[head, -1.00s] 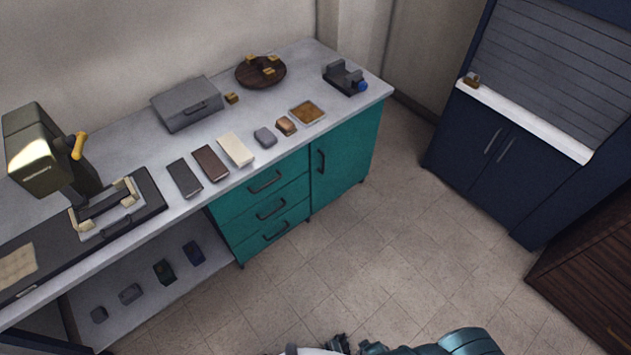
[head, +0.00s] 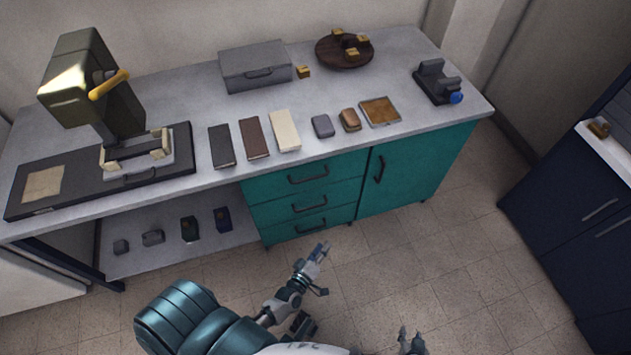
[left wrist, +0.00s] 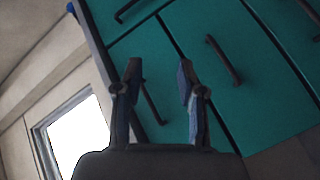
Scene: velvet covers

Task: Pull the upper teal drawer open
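The upper teal drawer (head: 285,184) is the top one of three in the cabinet under the worktop. My left gripper (head: 319,251) is in front of the lower drawers, below the upper handle. It is open and empty in the left wrist view (left wrist: 159,68). My right gripper (head: 411,338) is at the bottom edge, partly cut off; its finger opening is unclear.
The middle drawer (head: 275,210) and lower drawer (head: 280,232) are shut. A teal cupboard door (head: 425,170) with a handle stands to their right. The grey worktop (head: 365,80) above holds books, a case and a round tray. The tiled floor (head: 440,270) in front is clear.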

